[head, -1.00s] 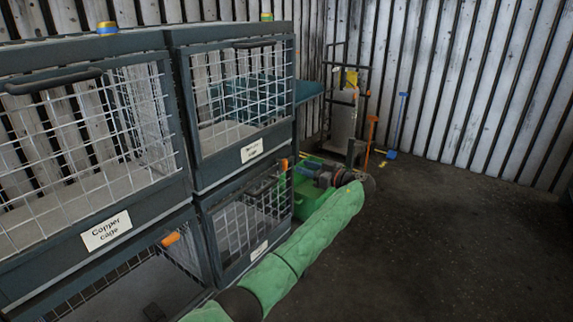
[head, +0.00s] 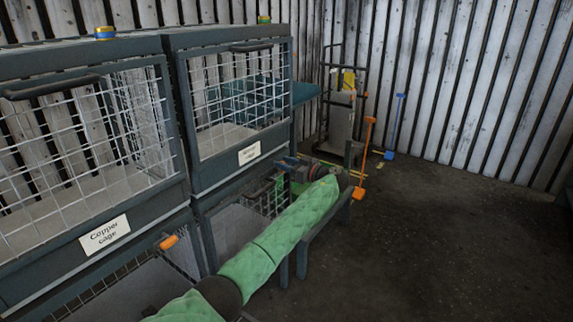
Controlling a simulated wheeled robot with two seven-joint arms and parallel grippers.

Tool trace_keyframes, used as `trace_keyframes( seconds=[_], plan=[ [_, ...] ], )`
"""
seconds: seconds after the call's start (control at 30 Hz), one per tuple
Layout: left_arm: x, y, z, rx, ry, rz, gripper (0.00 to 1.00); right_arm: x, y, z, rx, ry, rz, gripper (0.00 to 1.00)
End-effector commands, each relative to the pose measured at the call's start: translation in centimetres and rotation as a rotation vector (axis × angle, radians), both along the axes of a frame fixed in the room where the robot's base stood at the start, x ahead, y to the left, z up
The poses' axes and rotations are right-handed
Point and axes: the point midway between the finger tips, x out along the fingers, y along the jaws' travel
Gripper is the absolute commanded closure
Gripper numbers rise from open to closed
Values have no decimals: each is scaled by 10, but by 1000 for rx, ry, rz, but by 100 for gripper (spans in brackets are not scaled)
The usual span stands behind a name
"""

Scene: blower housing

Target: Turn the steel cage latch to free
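My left arm, in a green quilted sleeve, reaches from the bottom left across the front of the lower right cage (head: 222,228). My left gripper (head: 298,163) is at its far end, near that cage's upper right corner. It is small and partly hidden by the arm, so its fingers and anything between them are unclear. The lower right cage's front looks open, with a dark frame (head: 336,212) standing out behind my arm. No latch shows clearly there. The upper right cage (head: 240,100) is closed; its label (head: 249,153) is too small to read. My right gripper is out of view.
The copper cage (head: 105,235) is at left, with an orange handle (head: 168,241) below it. An orange-handled tool (head: 368,150), a blue-handled tool (head: 395,125) and a trolley (head: 342,110) stand by the back wall. The floor at right is clear.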

Motion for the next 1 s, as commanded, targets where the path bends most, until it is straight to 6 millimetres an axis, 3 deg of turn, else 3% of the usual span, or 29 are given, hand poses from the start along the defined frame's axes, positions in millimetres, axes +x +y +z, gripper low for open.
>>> trace_keyframes(
  seconds=[0.03, 0.17, 0.57, 1.0],
  plan=[
    [0, 0, 0, 0, 0, 0, 75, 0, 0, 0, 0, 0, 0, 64],
    [0, 0, 0, 0, 0, 0, 100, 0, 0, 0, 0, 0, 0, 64],
    [0, -1, 0, 27, 41, -1, 100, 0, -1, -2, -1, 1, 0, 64],
    [4, -4, 0, 225, 310, -1, 100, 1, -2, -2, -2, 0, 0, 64]
  ],
)
